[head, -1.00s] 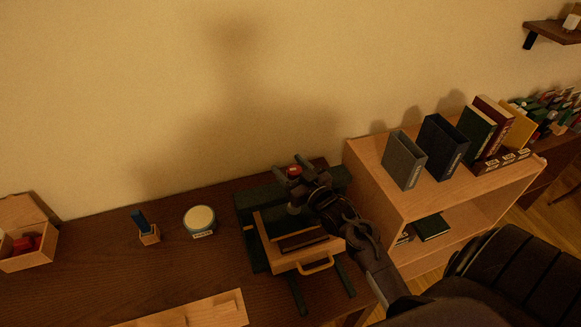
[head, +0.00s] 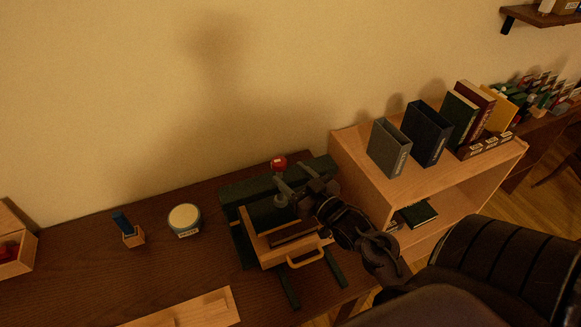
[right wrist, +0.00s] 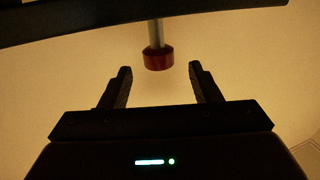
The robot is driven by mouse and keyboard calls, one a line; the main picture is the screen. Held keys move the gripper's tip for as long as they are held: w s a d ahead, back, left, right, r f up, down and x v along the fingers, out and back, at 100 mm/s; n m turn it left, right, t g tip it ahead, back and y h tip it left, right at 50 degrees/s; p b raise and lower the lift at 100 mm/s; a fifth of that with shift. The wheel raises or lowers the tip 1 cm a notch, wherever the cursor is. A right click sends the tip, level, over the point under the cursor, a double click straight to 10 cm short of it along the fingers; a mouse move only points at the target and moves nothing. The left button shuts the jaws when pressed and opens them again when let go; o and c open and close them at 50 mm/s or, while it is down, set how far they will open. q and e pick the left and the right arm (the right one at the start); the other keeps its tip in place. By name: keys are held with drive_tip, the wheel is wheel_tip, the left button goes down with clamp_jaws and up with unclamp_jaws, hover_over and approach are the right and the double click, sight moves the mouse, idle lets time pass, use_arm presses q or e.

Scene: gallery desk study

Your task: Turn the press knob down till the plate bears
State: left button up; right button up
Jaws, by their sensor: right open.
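The press (head: 247,190) is a dark green frame on the desk, with a wooden drawer-like part (head: 266,256) at its front. Its red knob (head: 279,163) stands at the top of the press. The right wrist view shows the red knob (right wrist: 158,59) on a grey shaft, just beyond the fingertips and centred in the gap between them. My right gripper (head: 290,191) is open and empty, just below and right of the knob in the head view; its open jaws (right wrist: 158,78) do not touch the knob. The press plate cannot be made out. My left gripper is out of view.
A wooden shelf unit (head: 362,167) with binders and books stands close at the right. A round tub (head: 184,220), a small blue-topped block (head: 128,230) and an open box (head: 18,260) are on the desk's left.

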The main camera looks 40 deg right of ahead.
sight(273, 159)
drive_tip(key=n+y, duration=0.1)
drive_tip(key=w+n+y, duration=0.1)
drive_tip(key=y, duration=0.1)
drive_tip(key=shift+d, duration=0.35)
drive_tip(key=shift+d+r+n+g+y+b, duration=0.1)
drive_tip(key=shift+d+n+g+y+b, duration=0.25)
drive_tip(key=shift+n+y, duration=0.5)
drive_tip(key=w, duration=0.2)
drive_tip(key=w+a+y+p, duration=0.1)
drive_tip(key=w+n+g+y+p, duration=0.1)
drive_tip(key=w, duration=0.1)
drive_tip(key=shift+w+a+r, duration=0.35)
drive_tip(key=shift+r, duration=0.05)
drive_tip(key=shift+w+a+f, duration=0.15)
drive_tip(key=shift+w+a, duration=0.1)
drive_tip(key=shift+w, duration=0.2)
